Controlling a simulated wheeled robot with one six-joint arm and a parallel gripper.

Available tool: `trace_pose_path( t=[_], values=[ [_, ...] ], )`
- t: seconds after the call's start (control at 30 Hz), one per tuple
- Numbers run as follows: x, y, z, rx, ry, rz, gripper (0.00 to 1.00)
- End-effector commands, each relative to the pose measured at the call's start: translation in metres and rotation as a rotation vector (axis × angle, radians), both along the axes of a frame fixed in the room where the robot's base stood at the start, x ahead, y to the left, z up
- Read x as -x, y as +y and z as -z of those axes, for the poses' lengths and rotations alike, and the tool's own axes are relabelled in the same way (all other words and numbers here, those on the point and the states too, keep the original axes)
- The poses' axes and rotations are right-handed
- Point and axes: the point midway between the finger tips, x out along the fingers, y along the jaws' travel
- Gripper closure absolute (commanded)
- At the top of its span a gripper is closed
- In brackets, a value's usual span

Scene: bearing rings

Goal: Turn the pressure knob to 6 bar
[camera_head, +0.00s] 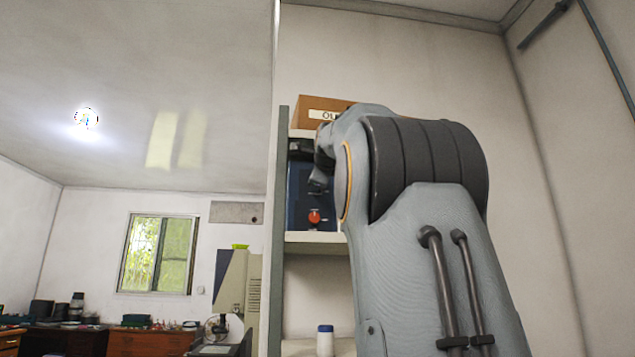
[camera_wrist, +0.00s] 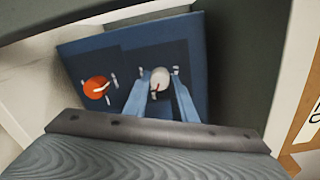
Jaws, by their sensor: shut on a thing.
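A blue panel (camera_wrist: 125,58) fills the middle of the wrist view, and its blue housing also shows in the head view (camera_head: 297,196). On it are a pale round knob (camera_wrist: 160,74) with a short red pointer line and, to its left, an orange-red knob (camera_wrist: 96,88) with a pale pointer line. Small white marks lie around both; I cannot read them. My gripper (camera_wrist: 160,82) has its blue fingers on either side of the pale knob and is shut on it. In the head view the orange-red knob (camera_head: 314,217) is visible; my arm hides the pale one.
The housing stands on a shelf (camera_head: 312,237) with a dark green upright (camera_head: 278,200) at its left. A brown box (camera_head: 312,115) with a partly hidden label sits above. A white bottle (camera_head: 325,341) stands on the shelf below. A wall is close at right.

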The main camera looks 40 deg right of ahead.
Motion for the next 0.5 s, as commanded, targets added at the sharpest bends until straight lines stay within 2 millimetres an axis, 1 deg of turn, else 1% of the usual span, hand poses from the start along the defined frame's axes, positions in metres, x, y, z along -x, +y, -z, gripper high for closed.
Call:
trace_pose_path(
  t=[0.3, 0.33, 0.4, 0.43, 0.5],
  values=[
    [-0.0001, -0.0001, 0.0005, -0.001, 0.000, 0.000, 0.98],
    [-0.0001, -0.0001, 0.0005, -0.001, 0.000, 0.000, 0.71],
    [-0.0001, -0.0001, 0.0005, -0.001, 0.000, 0.000, 0.59],
    [-0.0001, -0.0001, 0.0005, -0.001, 0.000, 0.000, 0.57],
    [-0.0001, -0.0001, 0.0005, -0.001, 0.000, 0.000, 0.57]
  ],
)
